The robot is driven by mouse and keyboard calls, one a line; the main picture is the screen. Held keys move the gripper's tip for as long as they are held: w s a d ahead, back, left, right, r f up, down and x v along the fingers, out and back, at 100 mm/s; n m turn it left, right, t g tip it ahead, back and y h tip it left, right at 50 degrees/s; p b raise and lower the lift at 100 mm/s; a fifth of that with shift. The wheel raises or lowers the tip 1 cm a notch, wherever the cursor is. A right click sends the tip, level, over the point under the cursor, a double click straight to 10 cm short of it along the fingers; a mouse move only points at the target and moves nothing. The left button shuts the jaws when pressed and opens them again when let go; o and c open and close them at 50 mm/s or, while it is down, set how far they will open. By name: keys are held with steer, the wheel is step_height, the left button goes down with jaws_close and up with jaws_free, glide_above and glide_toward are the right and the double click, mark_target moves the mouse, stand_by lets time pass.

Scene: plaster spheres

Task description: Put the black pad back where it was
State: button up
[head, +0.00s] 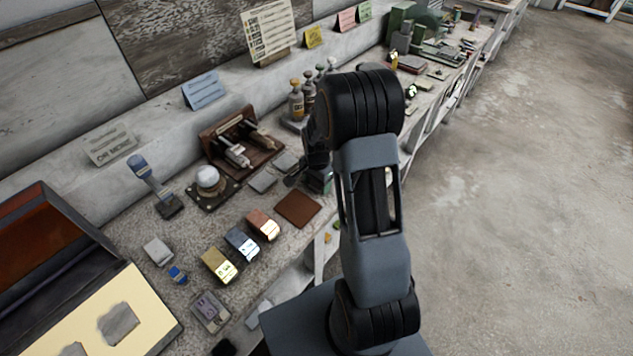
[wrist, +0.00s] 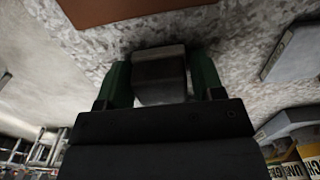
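My gripper (wrist: 160,90) has green fingers, one on each side of a dark grey-black block, which looks like the black pad (wrist: 159,70). The fingers appear to touch its sides. In the head view my gripper (head: 318,181) is low over the bench, mostly hidden behind my arm, and the pad cannot be made out clearly there. A brown square mat (head: 298,208) lies just in front of the gripper; it also shows at the top of the wrist view (wrist: 140,9). Whether the pad touches the bench I cannot tell.
Grey flat pads (head: 262,182) lie left of the gripper, near a wooden stand with metal clamps (head: 238,148). Bottles (head: 296,100) stand behind. Copper, blue and gold blocks (head: 242,243) form a row in front. A white ball on a base (head: 208,180) stands further left.

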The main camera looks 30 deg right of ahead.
steer(key=shift+o, duration=1.3)
steer(key=shift+r, duration=0.1)
step_height(320, 180, up, 11)
steer(key=s+a+r+n+t, duration=0.2)
steer(key=s+a+r+n, duration=0.2)
steer(key=s, duration=0.4)
steer(key=s+a+r+n+t, duration=0.2)
steer(key=s+a+r+n, duration=0.3)
steer(key=s+n, duration=0.3)
steer(key=shift+a+r+n, duration=0.2)
steer(key=shift+r+n, duration=0.3)
steer(key=shift+n, duration=0.2)
steer(key=shift+c, duration=0.4)
